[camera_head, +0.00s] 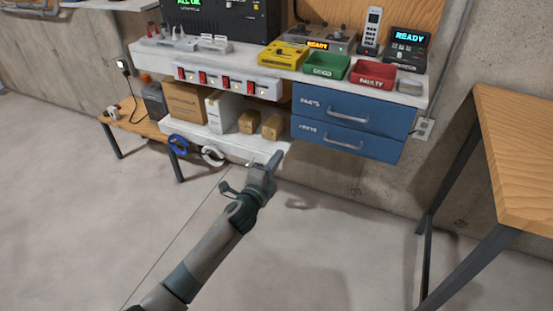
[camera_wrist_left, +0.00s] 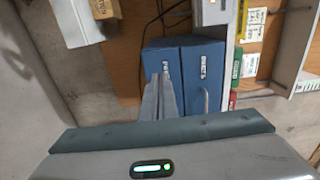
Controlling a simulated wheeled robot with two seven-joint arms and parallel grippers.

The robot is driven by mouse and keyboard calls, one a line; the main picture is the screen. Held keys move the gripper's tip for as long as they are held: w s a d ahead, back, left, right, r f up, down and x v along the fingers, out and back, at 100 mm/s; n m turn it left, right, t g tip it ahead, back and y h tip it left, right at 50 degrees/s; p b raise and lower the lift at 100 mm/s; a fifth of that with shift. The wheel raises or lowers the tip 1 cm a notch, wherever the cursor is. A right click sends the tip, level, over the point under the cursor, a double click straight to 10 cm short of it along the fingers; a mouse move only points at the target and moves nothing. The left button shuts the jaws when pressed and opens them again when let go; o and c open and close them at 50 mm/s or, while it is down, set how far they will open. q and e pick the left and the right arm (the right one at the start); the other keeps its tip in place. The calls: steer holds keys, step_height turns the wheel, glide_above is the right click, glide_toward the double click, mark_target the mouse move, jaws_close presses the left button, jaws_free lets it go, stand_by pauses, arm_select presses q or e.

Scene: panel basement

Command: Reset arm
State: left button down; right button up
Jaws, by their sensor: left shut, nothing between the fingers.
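My left gripper (camera_head: 268,167) reaches up from the bottom of the head view. It is shut and empty, in front of the lower shelf's right end and below the blue drawers (camera_head: 350,120). In the left wrist view, my left gripper's fingers (camera_wrist_left: 161,97) lie together against the blue drawers (camera_wrist_left: 197,70) in the background. I cannot tell whether they touch anything. Both drawers look closed. My right gripper shows in neither view.
The workbench (camera_head: 240,60) carries a green bin (camera_head: 326,66), a red bin (camera_head: 373,75) and a yellow device (camera_head: 283,54). Boxes (camera_head: 185,103) stand on the lower shelf. A wooden table (camera_head: 520,150) is at the right. The floor (camera_head: 300,250) in front is clear.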

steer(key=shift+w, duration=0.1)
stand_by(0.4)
arm_select(q)
steer(key=s+a+f+n+g+y+p, duration=0.1)
steer(key=s+a+f+n+g, duration=0.15)
steer(key=s+f, duration=0.45)
steer(key=s+a+f+n+g+y+p, duration=0.15)
steer(key=s+f+n, duration=0.25)
steer(key=f, duration=0.6)
steer(key=s+a+f+n+g+y+p, duration=0.1)
steer(key=s+a+f+n, duration=0.2)
steer(key=s+f, duration=0.4)
steer(key=s+a+f+n+g, duration=0.1)
steer(key=s+f+n+g, duration=0.1)
steer(key=s+f, duration=0.4)
steer(key=s+a+f+n+g+p, duration=0.1)
steer(key=s+f+n, duration=0.3)
steer(key=s, duration=1)
steer(key=s+a+f+n+g+p, duration=0.1)
steer(key=s+a+f+n+g, duration=0.2)
steer(key=s+f, duration=0.6)
steer(key=shift+s+a+n+g+y, duration=0.15)
steer(key=shift+s+n+g+y, duration=0.3)
steer(key=shift+s, duration=0.4)
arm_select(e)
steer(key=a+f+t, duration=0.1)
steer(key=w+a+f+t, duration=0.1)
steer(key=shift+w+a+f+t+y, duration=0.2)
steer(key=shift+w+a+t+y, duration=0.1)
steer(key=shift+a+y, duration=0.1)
